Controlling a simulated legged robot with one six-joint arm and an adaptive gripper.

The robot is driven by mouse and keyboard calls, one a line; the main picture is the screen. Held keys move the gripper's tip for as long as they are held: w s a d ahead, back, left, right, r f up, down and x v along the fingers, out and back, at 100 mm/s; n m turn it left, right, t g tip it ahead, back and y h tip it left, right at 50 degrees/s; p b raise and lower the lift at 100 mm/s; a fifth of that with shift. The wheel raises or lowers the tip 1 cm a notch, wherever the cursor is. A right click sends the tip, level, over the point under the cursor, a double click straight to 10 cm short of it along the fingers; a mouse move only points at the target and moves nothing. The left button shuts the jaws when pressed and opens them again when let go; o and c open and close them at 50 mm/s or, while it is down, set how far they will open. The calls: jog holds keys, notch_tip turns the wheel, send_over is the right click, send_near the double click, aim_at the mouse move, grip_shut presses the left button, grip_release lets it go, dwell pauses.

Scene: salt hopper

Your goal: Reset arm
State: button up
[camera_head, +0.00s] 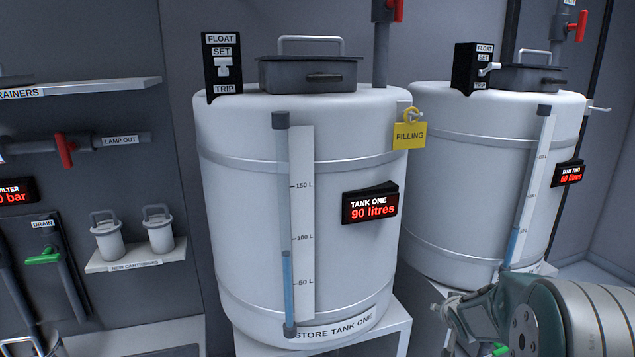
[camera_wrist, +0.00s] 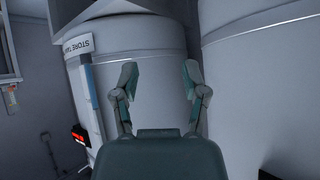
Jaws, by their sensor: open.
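My gripper (camera_wrist: 158,85) is open in the wrist view, its two fingers apart with nothing between them. A white tank wall stands beyond the fingers. In the head view, part of my arm (camera_head: 570,318) is at the lower right, in front of tank two (camera_head: 450,215); the gripper itself is hard to make out there. Tank one (camera_head: 240,225) stands in the middle, and its display (camera_head: 371,205) reads 90 litres. Tank two's display (camera_head: 568,173) reads 60 litres.
A yellow FILLING tag (camera_head: 409,135) hangs on tank one's right side. Float switch panels (camera_head: 222,88) and (camera_head: 464,80) stand on the tank tops. At left are a shelf with two white cartridges (camera_head: 109,240), a red-handled valve (camera_head: 65,149) and a green drain handle (camera_head: 44,256).

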jog(key=s+a+r+g, duration=0.1)
jog(key=s+a+r, duration=0.2)
jog(key=s+r, duration=0.35)
jog(key=s+a+r+g, duration=0.1)
jog(key=s+a+r, duration=0.35)
jog(key=s, duration=0.35)
jog(key=s+a+n+g+y, duration=0.1)
jog(key=s+a, duration=0.2)
jog(key=s, duration=0.7)
jog(key=s+a+r+n+g, duration=0.1)
jog(key=s+a, duration=0.3)
jog(key=s, duration=0.5)
jog(key=shift+s+a+n+y, duration=0.25)
jog(key=shift+s+n+y, duration=0.15)
jog(key=shift+n, duration=0.3)
